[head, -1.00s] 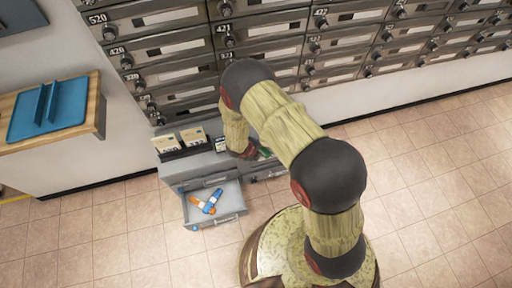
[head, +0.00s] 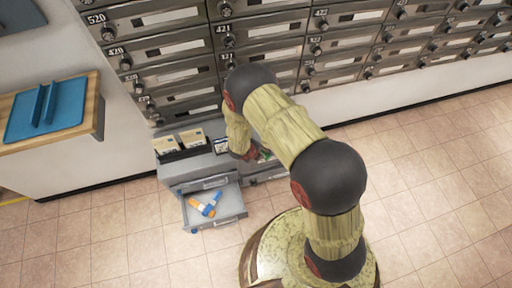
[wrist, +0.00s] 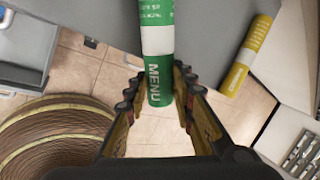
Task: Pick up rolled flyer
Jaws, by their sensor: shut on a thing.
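The rolled flyer (wrist: 158,42) is a green tube with a white band and the word MENU on it. In the wrist view it runs from the top edge down between the fingers. My gripper (wrist: 158,80) is closed around its near end, with a finger on each side. In the head view a small patch of green shows beside my wrist, over the grey cabinet top; my fingers are mostly hidden there by my arm.
A yellow roll (wrist: 245,55) lies right of the flyer in the wrist view. The grey cabinet (head: 200,170) has an open drawer (head: 232,207) holding orange and blue items. A black holder with envelopes (head: 183,146) stands on top. Mailboxes line the wall behind.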

